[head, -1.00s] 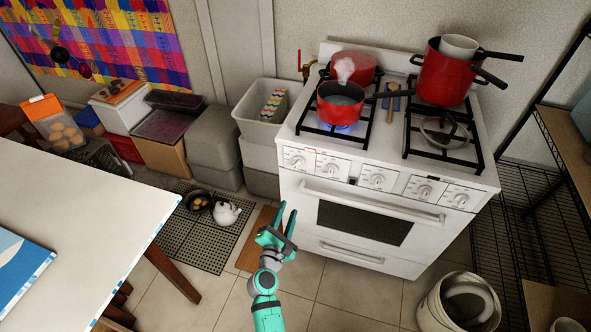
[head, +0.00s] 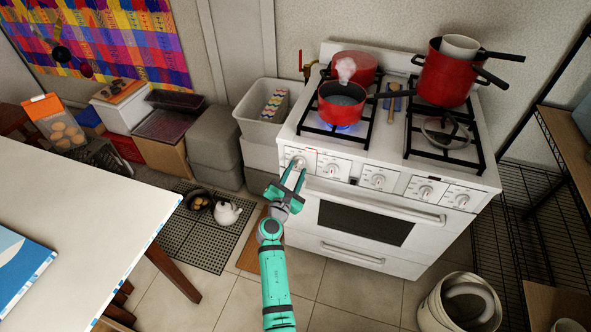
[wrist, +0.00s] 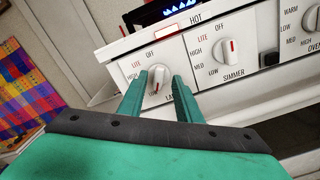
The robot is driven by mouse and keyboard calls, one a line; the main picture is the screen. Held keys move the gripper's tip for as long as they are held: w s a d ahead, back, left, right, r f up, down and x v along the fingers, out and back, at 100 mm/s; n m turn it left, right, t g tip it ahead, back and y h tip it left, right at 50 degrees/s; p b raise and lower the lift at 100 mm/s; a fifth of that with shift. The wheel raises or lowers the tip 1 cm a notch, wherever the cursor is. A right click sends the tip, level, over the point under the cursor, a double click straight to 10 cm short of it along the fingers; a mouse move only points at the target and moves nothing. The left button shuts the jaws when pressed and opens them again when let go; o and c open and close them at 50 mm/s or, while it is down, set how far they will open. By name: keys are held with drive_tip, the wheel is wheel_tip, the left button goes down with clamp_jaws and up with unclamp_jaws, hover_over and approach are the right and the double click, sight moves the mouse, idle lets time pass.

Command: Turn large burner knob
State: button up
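The large burner knob (head: 296,161) is the leftmost white knob on the stove's front panel. In the wrist view the knob (wrist: 159,80) shows between my fingertips, its red mark low, and its label is partly hidden. My gripper (head: 293,170) is open, with one finger on each side of the knob. It also shows in the wrist view (wrist: 161,84). I cannot tell whether the fingers touch the knob. The white stove (head: 405,217) has a blue flame (head: 342,127) lit under the front left pot.
A steaming red pot (head: 342,110) stands over the flame. The simmer knob (wrist: 228,50) is just right of the large burner knob, with other knobs farther right. The oven handle (head: 372,202) runs below. A white table (head: 95,215) is at the left; a bin (head: 459,303) is at the lower right.

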drive_tip(key=shift+w+d, duration=0.15)
drive_tip(key=shift+w, duration=0.4)
clamp_jaws()
